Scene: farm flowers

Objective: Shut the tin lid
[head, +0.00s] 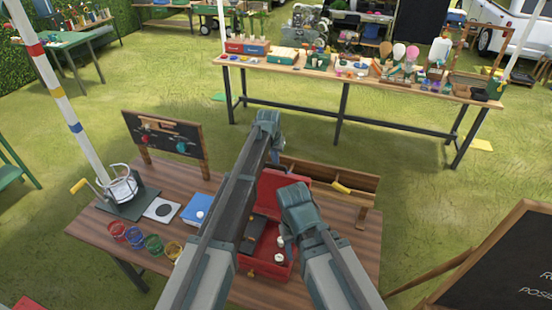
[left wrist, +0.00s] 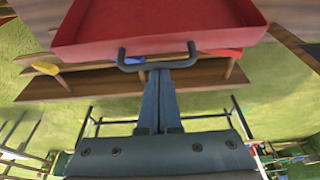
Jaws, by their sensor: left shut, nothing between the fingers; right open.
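The red tin (head: 252,264) stands on the brown table with its lid (head: 286,190) open and raised at the back. Inside it I see a dark block and small white round things. In the left wrist view the red lid (left wrist: 160,30) fills the top, with a dark handle (left wrist: 157,63) on its edge. My left gripper (left wrist: 156,75) is shut and empty, its fingertips at or very near the handle; contact cannot be told. In the head view the left gripper (head: 276,160) is behind the lid. My right gripper (head: 288,245) is open, over the tin's right side.
Left of the tin are a blue book (head: 197,209), several coloured pots (head: 153,243) and a wire-basket stand (head: 122,190). A wooden rack with a yellow roll (head: 341,187) stands behind the tin. A chalkboard (head: 500,265) stands at right.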

